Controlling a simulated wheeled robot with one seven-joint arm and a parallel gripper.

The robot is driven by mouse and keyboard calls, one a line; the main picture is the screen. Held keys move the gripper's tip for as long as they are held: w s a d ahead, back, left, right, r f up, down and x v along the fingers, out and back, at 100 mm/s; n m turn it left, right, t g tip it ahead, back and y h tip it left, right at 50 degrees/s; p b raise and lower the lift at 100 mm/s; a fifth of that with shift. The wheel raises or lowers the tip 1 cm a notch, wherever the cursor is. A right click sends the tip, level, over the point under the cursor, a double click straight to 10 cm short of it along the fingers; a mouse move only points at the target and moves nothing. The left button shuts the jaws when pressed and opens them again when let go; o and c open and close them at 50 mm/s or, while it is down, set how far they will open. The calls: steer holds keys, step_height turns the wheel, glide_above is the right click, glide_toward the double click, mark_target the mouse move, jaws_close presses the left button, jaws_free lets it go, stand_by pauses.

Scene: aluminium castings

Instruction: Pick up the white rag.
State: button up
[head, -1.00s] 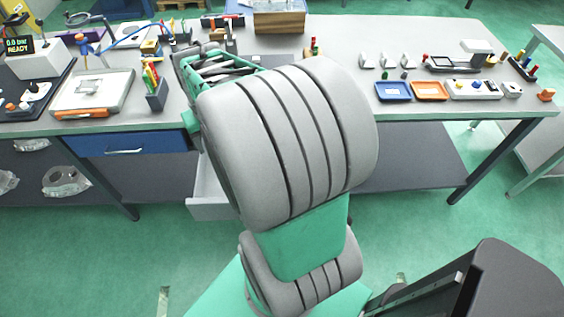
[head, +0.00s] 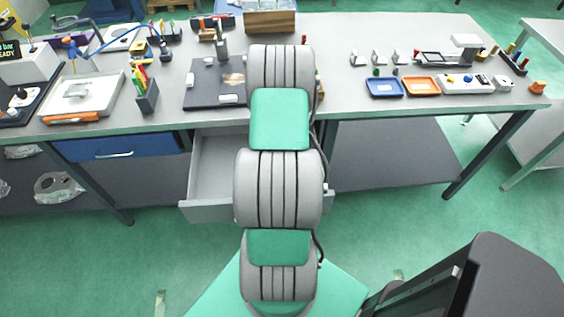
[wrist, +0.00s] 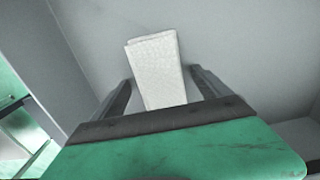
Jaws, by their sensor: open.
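The white rag (wrist: 158,72) is a folded, textured cloth in the wrist view. It lies on a plain grey surface that looks like the inside of the open drawer (head: 207,211). My gripper (wrist: 162,76) is open, with one finger on each side of the rag in the picture. I cannot tell how far the fingertips are above it or whether they touch it. The lower end of the rag is hidden behind the gripper body. In the head view my arm covers the right part of the drawer, and neither the rag nor my gripper shows.
The drawer hangs open below the workbench (head: 350,100), beside a closed blue drawer (head: 120,147). A dark plate (head: 205,85), a pen holder (head: 147,98), a blue tray (head: 384,87) and an orange tray (head: 422,86) stand on the bench. Grey drawer walls surround the gripper closely.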

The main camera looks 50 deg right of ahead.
steer(key=c, duration=1.6)
steer(key=shift+o, duration=0.2)
steer(key=shift+r, duration=0.15)
